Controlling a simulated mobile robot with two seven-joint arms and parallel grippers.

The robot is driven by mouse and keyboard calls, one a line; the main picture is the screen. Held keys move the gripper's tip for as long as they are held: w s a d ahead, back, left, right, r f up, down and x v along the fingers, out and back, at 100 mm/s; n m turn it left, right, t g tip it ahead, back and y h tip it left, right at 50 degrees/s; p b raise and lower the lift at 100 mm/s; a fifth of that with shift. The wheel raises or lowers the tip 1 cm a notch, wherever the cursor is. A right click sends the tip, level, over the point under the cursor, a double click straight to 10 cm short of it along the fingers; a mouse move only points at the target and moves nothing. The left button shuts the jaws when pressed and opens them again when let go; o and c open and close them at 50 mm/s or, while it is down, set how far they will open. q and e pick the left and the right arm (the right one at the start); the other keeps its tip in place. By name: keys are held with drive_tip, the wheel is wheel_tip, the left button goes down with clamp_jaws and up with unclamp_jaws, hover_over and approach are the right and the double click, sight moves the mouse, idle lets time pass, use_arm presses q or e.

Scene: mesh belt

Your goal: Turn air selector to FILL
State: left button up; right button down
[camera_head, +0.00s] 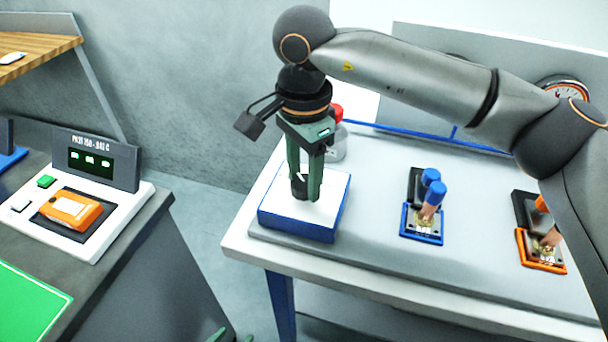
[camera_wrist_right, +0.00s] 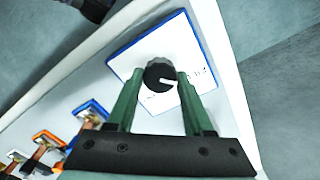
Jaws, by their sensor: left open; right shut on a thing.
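The air selector is a black round knob (camera_wrist_right: 158,72) with a white pointer line, on a white-topped box with blue sides (camera_head: 290,222). In the right wrist view the pointer slants toward the lower right of the picture. Small dark marks are printed on the white plate (camera_wrist_right: 188,40), too small to read. My right gripper (camera_head: 306,190) points down over the box, its green fingers shut on the knob from both sides; they also show in the right wrist view (camera_wrist_right: 158,82). The fingertips of my left gripper (camera_head: 230,337) just show at the bottom edge, apart and empty.
A bottle with a red cap (camera_head: 338,142) stands behind the box. A scale (camera_head: 72,222) holding an orange device (camera_head: 70,209) stands on the left counter.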

sight(304, 182)
idle(0.5)
drive_tip(key=shift+c, duration=1.4)
unclamp_jaws()
wheel_tip(304, 182, up, 13)
drive_tip(key=shift+f+p, duration=0.2)
drive_tip(key=shift+p, duration=0.15)
